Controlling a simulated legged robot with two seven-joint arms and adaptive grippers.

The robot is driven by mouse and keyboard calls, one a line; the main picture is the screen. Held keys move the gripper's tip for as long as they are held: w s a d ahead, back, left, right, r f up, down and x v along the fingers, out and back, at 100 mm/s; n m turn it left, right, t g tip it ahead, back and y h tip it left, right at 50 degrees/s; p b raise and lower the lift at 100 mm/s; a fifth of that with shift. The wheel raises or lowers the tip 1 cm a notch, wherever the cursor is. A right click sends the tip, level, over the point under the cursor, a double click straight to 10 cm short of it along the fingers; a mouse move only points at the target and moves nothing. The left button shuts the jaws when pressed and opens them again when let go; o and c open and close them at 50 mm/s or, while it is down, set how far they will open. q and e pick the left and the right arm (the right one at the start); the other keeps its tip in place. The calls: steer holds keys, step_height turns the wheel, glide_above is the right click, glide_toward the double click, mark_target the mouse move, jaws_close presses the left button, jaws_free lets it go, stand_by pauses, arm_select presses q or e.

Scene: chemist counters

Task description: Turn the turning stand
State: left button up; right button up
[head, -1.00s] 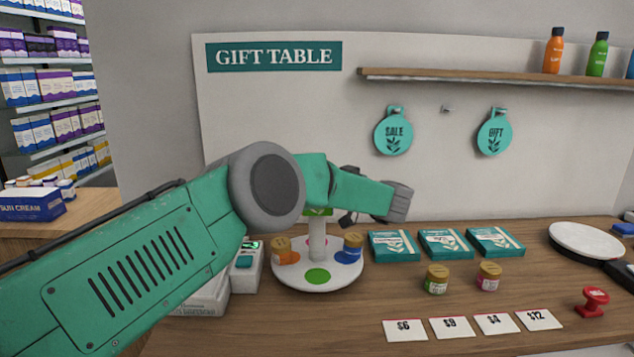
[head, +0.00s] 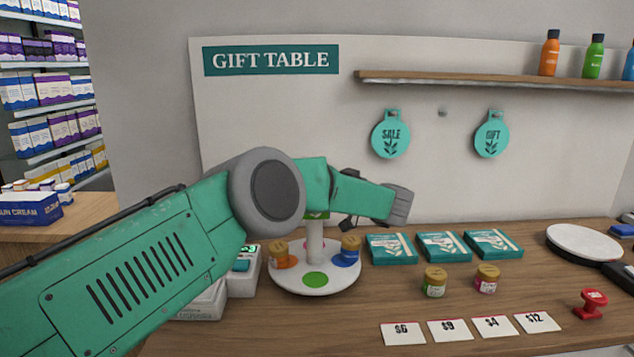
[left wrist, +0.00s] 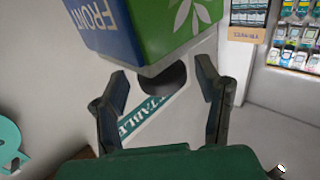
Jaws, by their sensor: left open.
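The turning stand has a round white base (head: 290,284) with coloured spots and a central column. My left forearm hides most of its top; a strip of green (head: 317,215) shows below the arm. In the left wrist view, the stand's block (left wrist: 150,25) has a blue face reading FRONT and a green face with a white leaf. My left gripper (left wrist: 160,72) is open, its fingers on either side of the block's lower part; I cannot tell whether they touch it. In the head view, the gripper is mostly hidden behind my wrist. My right gripper is not in view.
Teal boxes (head: 392,248), two more jars (head: 435,282), price cards (head: 402,333) and a red stamp (head: 590,303) are to the right. A grey-white device (head: 243,280) stands close left.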

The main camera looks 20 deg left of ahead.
arm_select(q)
steer(key=v, duration=1.2)
steer(key=shift+w, duration=0.2)
steer(key=shift+a+f, duration=0.1)
